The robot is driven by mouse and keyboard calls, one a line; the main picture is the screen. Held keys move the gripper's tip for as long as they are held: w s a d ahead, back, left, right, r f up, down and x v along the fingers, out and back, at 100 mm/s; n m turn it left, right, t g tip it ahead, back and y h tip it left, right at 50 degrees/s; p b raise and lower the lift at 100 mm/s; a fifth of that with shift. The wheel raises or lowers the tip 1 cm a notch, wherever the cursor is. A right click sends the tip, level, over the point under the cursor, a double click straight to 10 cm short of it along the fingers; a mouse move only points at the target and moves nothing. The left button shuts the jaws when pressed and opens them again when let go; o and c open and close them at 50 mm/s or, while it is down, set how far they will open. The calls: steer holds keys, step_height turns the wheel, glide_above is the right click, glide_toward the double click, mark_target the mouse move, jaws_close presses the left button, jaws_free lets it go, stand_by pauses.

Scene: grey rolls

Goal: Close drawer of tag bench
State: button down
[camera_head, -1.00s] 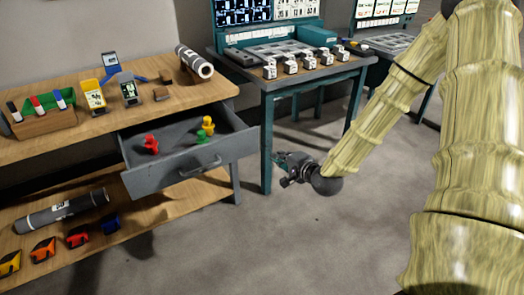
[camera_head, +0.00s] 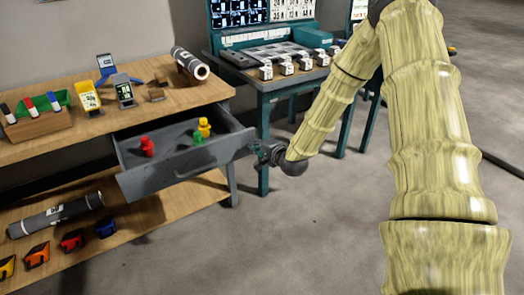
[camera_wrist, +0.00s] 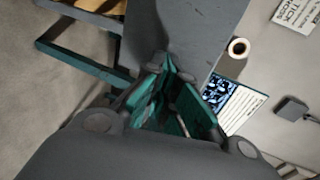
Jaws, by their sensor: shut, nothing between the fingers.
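The grey drawer (camera_head: 150,179) of the wooden tag bench (camera_head: 55,145) stands pulled out in the head view, with a bar handle (camera_head: 202,166) on its front. A red piece (camera_head: 147,147), a yellow piece (camera_head: 205,127) and a green piece (camera_head: 198,139) are inside it. My gripper (camera_head: 257,150) is shut and empty at the right end of the drawer front. I cannot tell whether it touches the drawer. In the wrist view my shut fingers (camera_wrist: 170,75) point toward a grey panel (camera_wrist: 205,30), which I cannot identify for certain.
A teal desk (camera_head: 263,102) with several small white-labelled items stands right behind my gripper. A grey roll (camera_head: 190,63) lies on the bench top, another (camera_head: 55,214) on the lower shelf beside several coloured items. The floor (camera_head: 300,235) in front is clear.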

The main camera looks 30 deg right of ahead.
steer(key=shift+w, duration=0.4)
